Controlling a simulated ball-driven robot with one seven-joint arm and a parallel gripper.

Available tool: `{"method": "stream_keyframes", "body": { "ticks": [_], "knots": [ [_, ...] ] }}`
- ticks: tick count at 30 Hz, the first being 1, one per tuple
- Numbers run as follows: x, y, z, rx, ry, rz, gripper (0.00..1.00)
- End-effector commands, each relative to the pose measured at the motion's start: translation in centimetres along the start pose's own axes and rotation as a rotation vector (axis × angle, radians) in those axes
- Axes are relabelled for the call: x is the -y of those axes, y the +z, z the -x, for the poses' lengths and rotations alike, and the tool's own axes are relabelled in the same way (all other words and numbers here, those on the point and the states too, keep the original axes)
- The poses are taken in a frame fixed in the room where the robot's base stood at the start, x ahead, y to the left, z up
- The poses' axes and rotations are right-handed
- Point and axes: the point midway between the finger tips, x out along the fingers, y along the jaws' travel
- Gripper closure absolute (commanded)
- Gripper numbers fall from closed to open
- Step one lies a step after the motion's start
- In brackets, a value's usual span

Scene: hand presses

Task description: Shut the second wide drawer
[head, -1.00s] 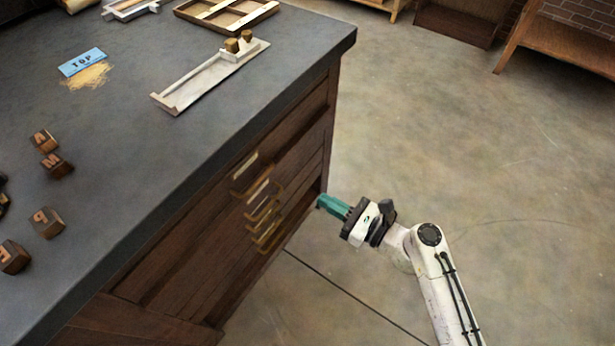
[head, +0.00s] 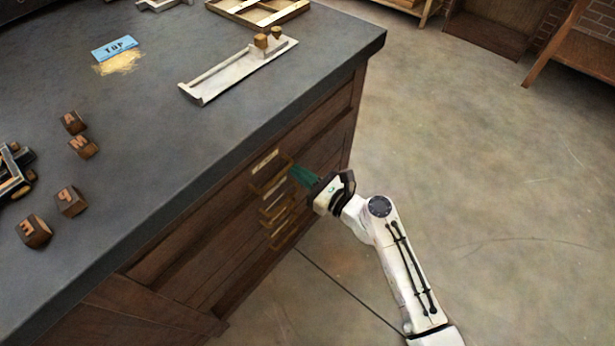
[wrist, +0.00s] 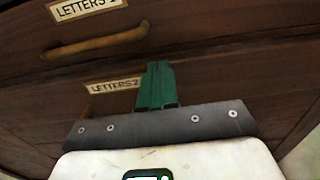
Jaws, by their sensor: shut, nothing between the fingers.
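The cabinet's wide drawers show in the head view as a stack of wooden fronts with brass handles (head: 272,210). In the wrist view, the upper drawer (wrist: 200,20) has a "LETTERS 1" label and a full brass handle (wrist: 95,42). Below it is the second drawer (wrist: 215,75), with a label reading "LETTERS 2" (wrist: 115,85); its handle is mostly hidden by my gripper. My gripper (head: 300,174) is shut and empty, its green fingers (wrist: 158,68) in front of the second drawer beside its label. I cannot tell whether they touch it, or how far it stands out.
The dark worktop (head: 240,115) overhangs the drawers. On it are a metal composing tray (head: 225,78), a blue sign (head: 115,48) and several letter blocks (head: 71,201). The concrete floor (head: 480,190) to the right is clear.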

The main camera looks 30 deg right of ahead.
Motion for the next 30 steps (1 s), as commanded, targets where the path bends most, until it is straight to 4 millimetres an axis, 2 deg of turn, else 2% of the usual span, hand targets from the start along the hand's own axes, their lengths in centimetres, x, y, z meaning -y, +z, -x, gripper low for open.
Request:
{"method": "stream_keyframes", "body": {
  "ticks": [8, 16, 30],
  "knots": [
    [0.0, 0.0, -0.1, 0.0, 0.0, 0.0, 1.0],
    [0.0, 0.1, -2.6, 0.001, 0.001, -0.001, 1.0],
    [-0.1, 0.2, -2.8, 0.004, 0.001, 0.001, 1.0]
  ]
}}
